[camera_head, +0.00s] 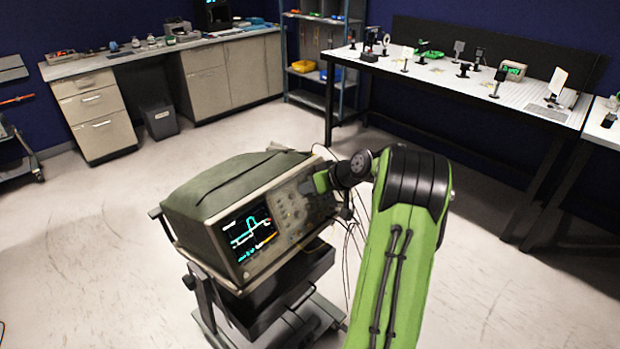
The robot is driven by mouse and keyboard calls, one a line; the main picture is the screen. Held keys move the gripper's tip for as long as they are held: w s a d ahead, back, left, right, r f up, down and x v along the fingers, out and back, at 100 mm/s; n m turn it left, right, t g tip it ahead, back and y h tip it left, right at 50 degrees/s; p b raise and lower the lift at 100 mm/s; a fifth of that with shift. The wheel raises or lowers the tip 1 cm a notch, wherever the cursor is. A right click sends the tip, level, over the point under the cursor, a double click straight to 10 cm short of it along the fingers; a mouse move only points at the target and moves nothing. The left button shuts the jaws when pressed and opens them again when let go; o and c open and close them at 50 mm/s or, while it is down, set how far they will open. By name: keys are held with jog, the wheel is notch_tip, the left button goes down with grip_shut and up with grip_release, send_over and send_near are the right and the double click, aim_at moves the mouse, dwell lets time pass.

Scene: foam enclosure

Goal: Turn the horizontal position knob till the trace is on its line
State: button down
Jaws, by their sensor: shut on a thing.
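The oscilloscope (222,192) stands tilted on a cart, its front panel facing right and toward me. Its lit screen (249,232) shows a cyan stepped trace with a raised pulse near the middle, and yellow and red marks at lower right. The marker line is too small to tell from the trace. My gripper (312,188) is at the upper right of the control panel (291,212), shut on a knob there. The gripper and wrist hide that knob, so I cannot read its setting. Several other small knobs show left of the gripper.
The cart (240,307) stands on open pale floor. Dark cables hang at the oscilloscope's right side, close to my arm. A bench with optics (455,80) is at the back right, a shelf rack (309,68) behind, and cabinets (98,122) at the back left.

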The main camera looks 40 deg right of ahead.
jog(key=shift+d+r+m+p, duration=0.15)
jog(key=shift+m+p, duration=0.3)
jog(key=shift+m, duration=0.05)
jog(key=c, duration=1.1)
grip_release()
jog(key=shift+f, duration=0.2)
